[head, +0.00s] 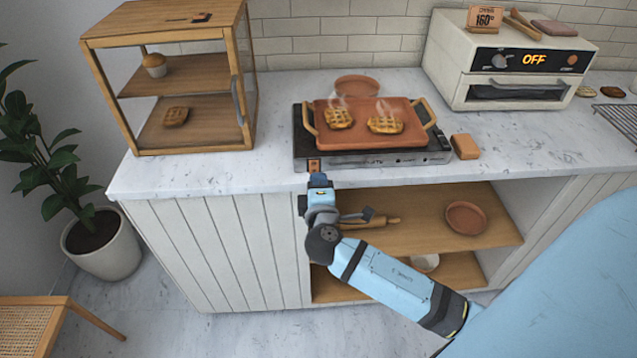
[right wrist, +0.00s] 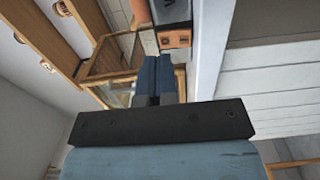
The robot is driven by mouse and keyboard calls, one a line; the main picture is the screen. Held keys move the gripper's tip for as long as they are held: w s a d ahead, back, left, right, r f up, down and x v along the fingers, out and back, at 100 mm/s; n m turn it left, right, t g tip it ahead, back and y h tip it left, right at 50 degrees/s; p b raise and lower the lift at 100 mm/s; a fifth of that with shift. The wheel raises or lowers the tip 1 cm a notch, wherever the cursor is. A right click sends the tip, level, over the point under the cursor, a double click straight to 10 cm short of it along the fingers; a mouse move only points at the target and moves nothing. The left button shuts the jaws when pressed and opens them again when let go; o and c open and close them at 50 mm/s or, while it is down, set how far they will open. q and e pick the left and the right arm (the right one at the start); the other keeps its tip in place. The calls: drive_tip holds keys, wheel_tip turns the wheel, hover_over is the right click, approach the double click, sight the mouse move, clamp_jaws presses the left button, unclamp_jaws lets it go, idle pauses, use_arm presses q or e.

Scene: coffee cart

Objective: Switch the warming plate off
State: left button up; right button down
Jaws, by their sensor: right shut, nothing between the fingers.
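The warming plate (head: 380,159) is a dark, flat unit at the front of the counter. An orange tray (head: 360,134) sits on it with two steaming waffles. A small orange switch (head: 314,165) is at the left end of its front face. It also shows in the right wrist view (right wrist: 174,39). My right gripper (head: 318,180) is shut and empty, just below and in front of the switch. Its fingers show in the right wrist view (right wrist: 158,78) with tips close to the switch; I cannot tell whether they touch. My left gripper is out of view.
A wood-framed display case (head: 140,32) stands to the left on the counter (head: 215,170). An oven (head: 445,62) reading OFF is at the back right. An orange block (head: 465,146) sits beside the plate. Open shelves (head: 475,238) lie below the counter.

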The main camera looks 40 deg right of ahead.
drive_tip(key=v, duration=0.9)
drive_tip(key=shift+s+r+b, duration=0.2)
drive_tip(key=shift+r+b, duration=0.15)
drive_tip(key=shift+r, duration=0.1)
drive_tip(key=shift+a+f, duration=0.1)
drive_tip(key=shift+a, duration=0.1)
